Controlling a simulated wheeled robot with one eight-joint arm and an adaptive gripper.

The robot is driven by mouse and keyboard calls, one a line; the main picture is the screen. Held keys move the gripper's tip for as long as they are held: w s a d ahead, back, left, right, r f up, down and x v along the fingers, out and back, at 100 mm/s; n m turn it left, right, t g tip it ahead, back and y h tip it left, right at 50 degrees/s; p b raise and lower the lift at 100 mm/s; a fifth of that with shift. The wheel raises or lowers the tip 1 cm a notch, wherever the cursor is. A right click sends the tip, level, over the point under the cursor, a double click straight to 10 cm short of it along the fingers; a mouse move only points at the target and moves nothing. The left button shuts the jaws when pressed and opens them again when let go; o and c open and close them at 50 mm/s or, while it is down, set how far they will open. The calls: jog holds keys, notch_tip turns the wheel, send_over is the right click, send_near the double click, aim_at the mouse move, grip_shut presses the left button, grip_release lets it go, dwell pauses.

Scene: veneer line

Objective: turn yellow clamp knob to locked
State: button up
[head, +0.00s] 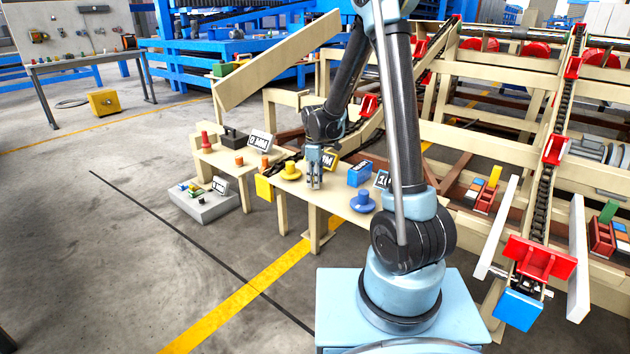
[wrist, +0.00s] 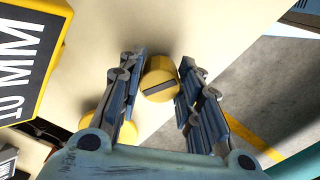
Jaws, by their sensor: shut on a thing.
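The yellow clamp knob (wrist: 160,80), a round piece with a dark slot across its top, sits between my fingertips in the wrist view. My gripper (wrist: 163,68) is shut on it, one finger at each side. In the head view my gripper (head: 315,186) points down at the near edge of the pale bench, and its fingers hide the held knob. I cannot read a locked mark in either view.
A yellow flanged piece (head: 291,172) stands left of my gripper, and a yellow 10 MM block (wrist: 28,60) is close by. A blue block (head: 359,173) and blue flanged piece (head: 362,203) stand to the right. Open floor (head: 120,270) lies in front.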

jog(key=m, duration=0.6)
jog(key=shift+w, duration=0.1)
jog(key=m, duration=0.6)
jog(key=shift+a+m, duration=0.1)
jog(key=shift+m, duration=0.2)
dwell(0.3)
jog(key=o, duration=1)
jog(key=shift+o, duration=0.2)
notch_tip(320, 180, up, 12)
